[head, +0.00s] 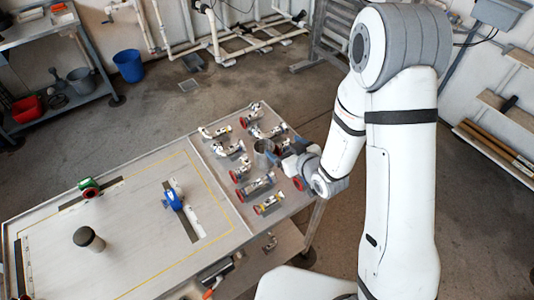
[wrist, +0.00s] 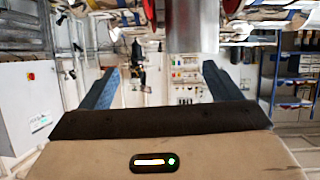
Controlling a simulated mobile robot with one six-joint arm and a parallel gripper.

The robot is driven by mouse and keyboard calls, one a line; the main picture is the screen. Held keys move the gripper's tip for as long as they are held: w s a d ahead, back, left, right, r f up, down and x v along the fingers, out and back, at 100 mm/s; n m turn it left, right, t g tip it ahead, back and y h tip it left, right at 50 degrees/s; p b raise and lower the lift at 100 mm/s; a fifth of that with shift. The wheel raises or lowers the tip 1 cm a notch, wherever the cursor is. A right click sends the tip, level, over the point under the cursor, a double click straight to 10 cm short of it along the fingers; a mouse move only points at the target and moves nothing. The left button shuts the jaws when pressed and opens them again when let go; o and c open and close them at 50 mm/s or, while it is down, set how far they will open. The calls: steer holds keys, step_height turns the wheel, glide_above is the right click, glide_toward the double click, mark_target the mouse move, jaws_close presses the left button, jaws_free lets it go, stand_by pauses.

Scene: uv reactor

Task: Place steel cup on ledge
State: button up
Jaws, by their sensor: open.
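The steel cup (head: 263,152) is a grey metal cylinder standing among the valves on the right part of the work table. My gripper (head: 279,154) is right beside it, reaching in from the right at low height. In the wrist view the cup (wrist: 192,27) is cut off by the top edge, right of centre, near the right fingertip. The two fingers of my gripper (wrist: 158,68) are spread apart with nothing seen held between them. Whether a finger touches the cup I cannot tell. I cannot tell which surface is the ledge; board-like shelves (head: 506,110) show on the right wall.
Several valve fittings with red handles (head: 258,186) crowd around the cup. The left table panel (head: 125,240) holds a green-and-red valve (head: 89,187), a blue valve (head: 173,199) and a dark-topped cylinder (head: 89,240). A blue bin (head: 129,66) stands on the floor behind.

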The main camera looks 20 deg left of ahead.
mark_target(259, 143)
steer(key=shift+s+a+f+n+y, duration=0.15)
steer(key=shift+s+a+f+y, duration=0.25)
steer(key=shift+s+a, duration=0.15)
steer(key=shift+s+a+f+n+y, duration=0.15)
steer(key=shift+s+a+f+y, duration=0.25)
steer(key=shift+a, duration=0.2)
steer(key=p+x, duration=0.1)
steer(key=x, duration=0.1)
steer(key=p+x, duration=0.1)
steer(key=x, duration=0.1)
steer(key=p+x, duration=0.1)
steer(key=x, duration=0.1)
steer(key=shift+s+a+r, duration=0.1)
steer(key=shift+a, duration=0.55)
steer(key=shift+w+a+f, duration=0.25)
steer(key=shift+w+a, duration=0.05)
steer(key=c, duration=1.2)
steer(key=shift+r, duration=0.15)
